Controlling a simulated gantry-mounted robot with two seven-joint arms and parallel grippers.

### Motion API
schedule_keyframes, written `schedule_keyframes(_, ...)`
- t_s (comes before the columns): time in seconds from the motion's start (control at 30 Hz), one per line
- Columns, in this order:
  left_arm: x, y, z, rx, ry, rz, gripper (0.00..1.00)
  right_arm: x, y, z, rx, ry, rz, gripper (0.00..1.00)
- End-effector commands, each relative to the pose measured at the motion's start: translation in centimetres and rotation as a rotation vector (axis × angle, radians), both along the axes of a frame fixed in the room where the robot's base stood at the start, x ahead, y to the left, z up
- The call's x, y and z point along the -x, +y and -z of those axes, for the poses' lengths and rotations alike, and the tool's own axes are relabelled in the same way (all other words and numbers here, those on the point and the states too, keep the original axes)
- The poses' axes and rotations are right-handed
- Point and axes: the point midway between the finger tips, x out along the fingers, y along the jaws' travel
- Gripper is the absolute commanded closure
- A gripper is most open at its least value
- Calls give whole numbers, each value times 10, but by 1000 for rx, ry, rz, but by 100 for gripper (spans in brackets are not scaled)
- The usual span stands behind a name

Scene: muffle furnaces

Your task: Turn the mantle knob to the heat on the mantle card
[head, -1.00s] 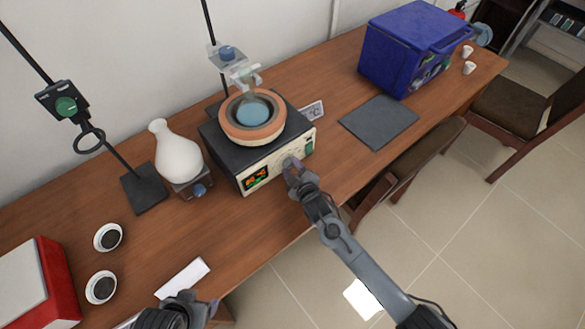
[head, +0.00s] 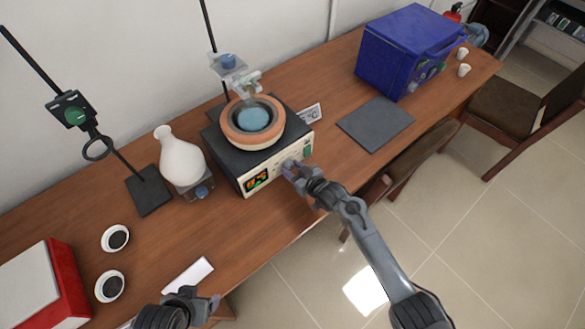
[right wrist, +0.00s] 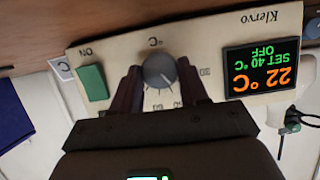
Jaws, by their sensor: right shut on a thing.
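The heating mantle (head: 228,160) stands on the bench, an orange-rimmed bowl with a round flask bottom on a dark box. Its grey knob (right wrist: 158,70) sits mid-panel in the right wrist view. My right gripper (head: 291,168) is shut on the knob, one finger on each side. The display (right wrist: 262,70), upside down there, reads 22 °C, SET 40 °C, OFF. A green switch (right wrist: 93,82) marked ON is beside it. A small card (head: 311,113) stands behind the mantle's right side; its writing is unreadable. My left gripper (head: 206,303) hovers low by the bench's front edge; its jaws are unclear.
A white vase-like flask (head: 180,160) and a clamp stand (head: 150,192) are left of the mantle. A dark mat (head: 375,123) and a blue box (head: 395,60) are to the right. Two round dishes (head: 115,238), a red box (head: 68,285) and a white slip (head: 187,276) lie front left.

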Motion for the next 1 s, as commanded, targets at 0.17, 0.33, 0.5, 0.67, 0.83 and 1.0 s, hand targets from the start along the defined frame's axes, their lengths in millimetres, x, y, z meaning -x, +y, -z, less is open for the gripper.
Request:
schedule_keyframes(0.17, 0, 1, 0, -5, 0, 4, 29, -2, -2, 1, -140, 98, 1, 87)
schedule_keyframes(0.33, 0, 3, 5, -11, -1, 7, 29, -2, -3, 2, -272, 191, 1, 87)
schedule_keyframes(0.5, 0, 3, 12, -13, 0, 8, 29, -3, -4, 4, -404, 282, 1, 87)
schedule_keyframes(0.67, 0, 3, 22, -12, -1, 8, 29, -4, -5, 6, -529, 369, 1, 87)
schedule_keyframes(0.83, 0, 2, 34, -8, 0, 6, 29, -4, -6, 7, -661, 461, 1, 87)
schedule_keyframes(1.0, 0, 0, 47, -1, 0, 1, 29, -5, -7, 9, -792, 552, 1, 87)
